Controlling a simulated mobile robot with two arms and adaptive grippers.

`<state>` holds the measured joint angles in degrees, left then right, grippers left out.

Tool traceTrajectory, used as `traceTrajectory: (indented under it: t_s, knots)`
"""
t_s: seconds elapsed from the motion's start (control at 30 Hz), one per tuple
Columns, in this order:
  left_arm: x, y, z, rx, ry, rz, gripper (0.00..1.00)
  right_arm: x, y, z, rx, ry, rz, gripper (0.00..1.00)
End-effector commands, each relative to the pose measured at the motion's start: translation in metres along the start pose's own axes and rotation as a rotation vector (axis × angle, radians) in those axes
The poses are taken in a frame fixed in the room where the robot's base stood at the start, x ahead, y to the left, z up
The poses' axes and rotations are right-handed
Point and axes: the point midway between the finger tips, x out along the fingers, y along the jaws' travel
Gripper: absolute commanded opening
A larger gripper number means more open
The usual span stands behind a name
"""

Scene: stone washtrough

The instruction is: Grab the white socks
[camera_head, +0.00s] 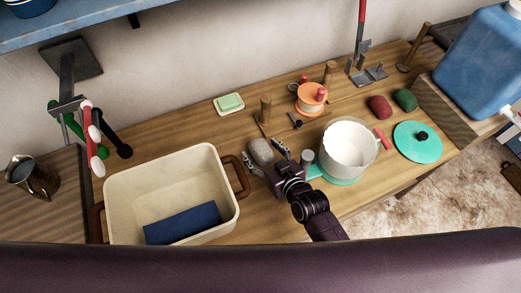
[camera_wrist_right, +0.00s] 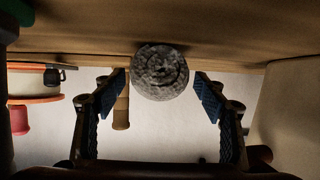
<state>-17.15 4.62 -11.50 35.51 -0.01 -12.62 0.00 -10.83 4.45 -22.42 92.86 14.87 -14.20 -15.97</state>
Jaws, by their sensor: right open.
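The socks look like a grey-white speckled roll (camera_head: 260,152) on the wooden counter, just right of the cream basin. In the right wrist view the roll (camera_wrist_right: 160,72) shows a round end with a spiral fold. My right gripper (camera_head: 268,159) is open, with its fingertips close to the roll. In the wrist view, the roll is centred between the two spread fingers, with a gap on each side. I cannot tell how far it reaches in between them. My left gripper is not in view.
The cream basin (camera_head: 120,192) with brown handles holds a dark blue block (camera_head: 184,223). A white pot (camera_head: 347,150) stands close to the right of my gripper. A wooden peg (camera_head: 265,110) stands behind the roll. Red (camera_head: 380,107) and green rolls (camera_head: 405,99) lie farther right.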

Motion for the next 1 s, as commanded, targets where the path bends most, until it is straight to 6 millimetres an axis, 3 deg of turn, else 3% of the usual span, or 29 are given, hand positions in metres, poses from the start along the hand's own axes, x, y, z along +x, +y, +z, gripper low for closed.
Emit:
traceTrajectory:
  t_s: [0.23,0.6,1.0]
  knots:
    - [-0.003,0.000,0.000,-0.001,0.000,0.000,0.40,0.031,0.000,-0.001,-0.001,0.001,-0.001,0.66]
    - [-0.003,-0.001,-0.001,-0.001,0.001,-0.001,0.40,0.037,0.000,-0.001,-0.001,0.001,0.000,0.65]
    - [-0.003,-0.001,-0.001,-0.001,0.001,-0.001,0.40,0.036,0.000,0.000,-0.001,0.000,0.000,0.21]
